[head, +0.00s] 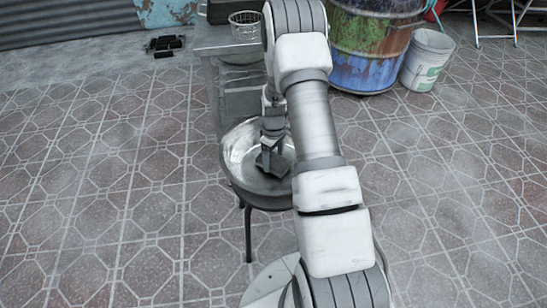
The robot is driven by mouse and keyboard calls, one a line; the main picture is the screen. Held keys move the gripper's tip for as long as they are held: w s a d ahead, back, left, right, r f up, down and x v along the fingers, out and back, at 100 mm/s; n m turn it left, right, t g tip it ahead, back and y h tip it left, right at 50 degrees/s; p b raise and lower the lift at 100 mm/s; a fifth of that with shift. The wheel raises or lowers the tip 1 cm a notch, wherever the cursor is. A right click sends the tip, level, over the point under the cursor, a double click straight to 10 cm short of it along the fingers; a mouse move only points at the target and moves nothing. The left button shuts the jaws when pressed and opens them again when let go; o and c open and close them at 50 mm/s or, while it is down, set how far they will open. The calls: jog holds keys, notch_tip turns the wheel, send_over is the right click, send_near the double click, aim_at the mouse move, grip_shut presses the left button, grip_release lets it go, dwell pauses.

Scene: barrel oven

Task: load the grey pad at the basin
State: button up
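The basin (236,152) is a round, shiny metal bowl on dark legs, near the middle of the head view. My gripper (270,162) points down into the basin, low over its inside. A dark grey angular shape shows at its end; I cannot tell whether this is only the fingers or also a grey pad. I cannot see whether the fingers are open or shut. My arm hides the right part of the basin. No separate grey pad can be made out.
A grey table (215,42) with a wire basket (245,25) stands behind the basin. A rusty, blue-painted barrel (368,45) and a white bucket (428,60) stand at the back right. Dark blocks (165,45) lie at the back left. The tiled floor on both sides is clear.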

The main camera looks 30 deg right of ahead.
aim_at(274, 160)
jog(key=shift+f+b, duration=0.35)
jog(key=shift+f, duration=0.15)
dwell(1.2)
jog(key=shift+r, duration=0.1)
jog(key=shift+r+p, duration=2.3)
jog(key=shift+r, duration=1.1)
jog(key=shift+r, duration=0.15)
notch_tip(274, 160, up, 8)
jog(key=p, duration=0.5)
jog(key=s+a+r+m+b, duration=0.4)
jog(key=a+r+m+b, duration=0.15)
jog(key=a+r, duration=0.85)
notch_tip(274, 160, up, 11)
jog(key=s+p, duration=0.2)
jog(key=p, duration=1.9)
jog(key=shift+a, duration=0.15)
